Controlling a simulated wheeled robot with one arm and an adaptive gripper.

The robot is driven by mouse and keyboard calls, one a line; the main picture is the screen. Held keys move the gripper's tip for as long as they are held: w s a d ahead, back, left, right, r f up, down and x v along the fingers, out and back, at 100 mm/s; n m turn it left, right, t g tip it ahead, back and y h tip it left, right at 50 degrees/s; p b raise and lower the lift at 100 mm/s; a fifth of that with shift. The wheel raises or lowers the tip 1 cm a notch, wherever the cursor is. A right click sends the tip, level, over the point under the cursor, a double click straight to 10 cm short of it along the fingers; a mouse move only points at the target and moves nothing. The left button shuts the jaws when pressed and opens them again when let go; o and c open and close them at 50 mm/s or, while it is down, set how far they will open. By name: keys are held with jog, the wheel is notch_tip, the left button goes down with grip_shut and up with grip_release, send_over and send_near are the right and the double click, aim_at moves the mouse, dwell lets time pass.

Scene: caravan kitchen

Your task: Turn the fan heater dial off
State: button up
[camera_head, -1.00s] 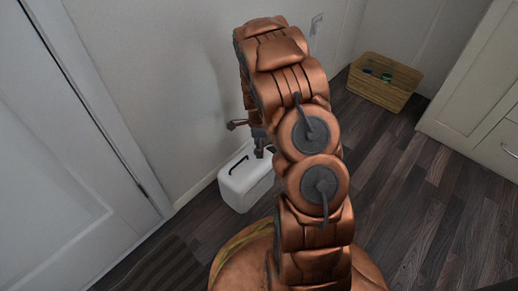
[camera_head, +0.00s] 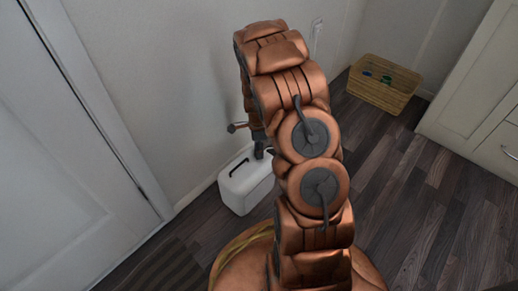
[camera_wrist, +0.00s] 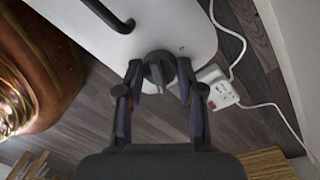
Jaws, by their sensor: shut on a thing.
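The fan heater (camera_head: 240,192) is a white box with a dark handle on top, standing on the floor by the wall in the head view. In the wrist view its white top (camera_wrist: 185,18) shows with the black handle at upper left. The dark round dial (camera_wrist: 158,70) is at the edge of that top. My gripper (camera_wrist: 159,72) has one finger on each side of the dial and is shut on it. In the head view my gripper (camera_head: 260,148) is a small dark shape at the heater's top, partly hidden by my arm. The dial itself is hidden there.
A wicker basket (camera_head: 378,91) stands by the far wall, and a pale cabinet (camera_head: 475,95) is at right. A white door (camera_head: 65,150) is at left. A white power strip (camera_wrist: 223,94) with cables lies beside the heater. Dark wooden floor (camera_head: 400,165) is clear between basket and heater.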

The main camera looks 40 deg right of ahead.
jog(key=shift+a+r+p, duration=0.1)
jog(key=shift+r+p, duration=0.05)
jog(key=shift+p, duration=0.3)
jog(key=n+p, duration=0.2)
jog(key=p, duration=0.1)
jog(key=shift+r, duration=0.2)
jog(key=n+p, duration=0.5)
jog(key=n, duration=0.1)
jog(key=n+p, duration=0.3)
jog(key=shift+a+f+h, duration=0.15)
jog(key=shift+h, duration=0.25)
jog(key=n+p, duration=0.4)
jog(key=n, duration=0.2)
jog(key=shift+n, duration=0.3)
jog(key=n+p, duration=0.2)
jog(key=shift+s+f+n+h, duration=0.1)
jog(key=shift+s+n+h, duration=0.05)
jog(key=shift+n+h, duration=0.15)
jog(key=shift+n+t+p, duration=0.4)
jog(key=shift+n+p, duration=0.5)
jog(key=shift+n, duration=0.9)
jog(key=shift+f, duration=0.1)
